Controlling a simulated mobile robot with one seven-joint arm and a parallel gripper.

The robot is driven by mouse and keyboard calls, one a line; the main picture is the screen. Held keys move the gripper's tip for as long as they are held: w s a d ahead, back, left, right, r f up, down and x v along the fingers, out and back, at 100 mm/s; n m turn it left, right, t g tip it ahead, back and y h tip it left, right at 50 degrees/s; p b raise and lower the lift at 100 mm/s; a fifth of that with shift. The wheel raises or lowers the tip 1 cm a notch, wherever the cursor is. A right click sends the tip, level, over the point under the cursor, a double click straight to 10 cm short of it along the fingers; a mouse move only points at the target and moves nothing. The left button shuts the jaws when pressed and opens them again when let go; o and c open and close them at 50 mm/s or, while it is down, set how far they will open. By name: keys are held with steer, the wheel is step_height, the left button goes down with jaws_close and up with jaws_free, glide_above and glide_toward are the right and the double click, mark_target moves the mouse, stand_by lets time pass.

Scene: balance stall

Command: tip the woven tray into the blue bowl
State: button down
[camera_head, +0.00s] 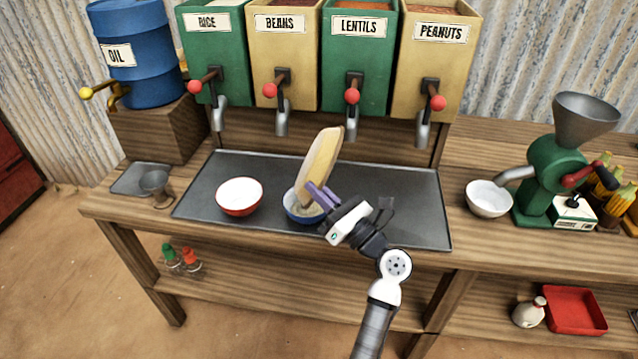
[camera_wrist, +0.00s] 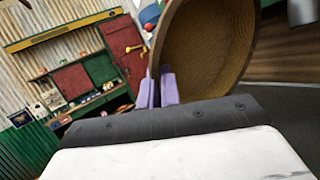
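The woven tray (camera_head: 321,160) is tan and round. It is tipped steeply, almost on edge, with its lower edge over the blue bowl (camera_head: 291,212). My gripper (camera_head: 317,193) has its purple fingers shut on the tray's rim. The bowl stands on the dark counter mat, and some pale stuff shows inside it; the tray and fingers hide part of it. In the wrist view the tray's woven inner face (camera_wrist: 205,48) looks bare where it shows, and the fingers (camera_wrist: 158,90) pinch its rim. I cannot tell whether tray and bowl touch.
A red bowl with white inside (camera_head: 240,196) stands left of the blue bowl. Dispensers with red-knobbed taps (camera_head: 352,95) hang behind the mat (camera_head: 400,205). A white bowl (camera_head: 489,199) and green grinder (camera_head: 545,185) stand right. The mat's right part is clear beyond my arm.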

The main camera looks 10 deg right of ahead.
steer(key=shift+a+r+n, duration=0.3)
steer(key=shift+a+r, duration=0.05)
steer(key=w+a+f+n+g+h+p, duration=0.2)
steer(key=a+n+g+h+p, duration=0.1)
steer(key=a+h, duration=0.5)
steer(key=w+a+f+n+g+h+p, duration=0.2)
steer(key=w+a+n+g+h+p, duration=0.1)
steer(key=a+n+g+h, duration=0.2)
steer(key=a+g+h, duration=0.2)
steer(key=g+h, duration=0.1)
steer(key=shift+a+f+n+p, duration=0.3)
steer(key=shift+a+n+p, duration=0.05)
steer(key=shift+a+n, duration=0.05)
steer(key=shift+w, duration=0.1)
stand_by(0.4)
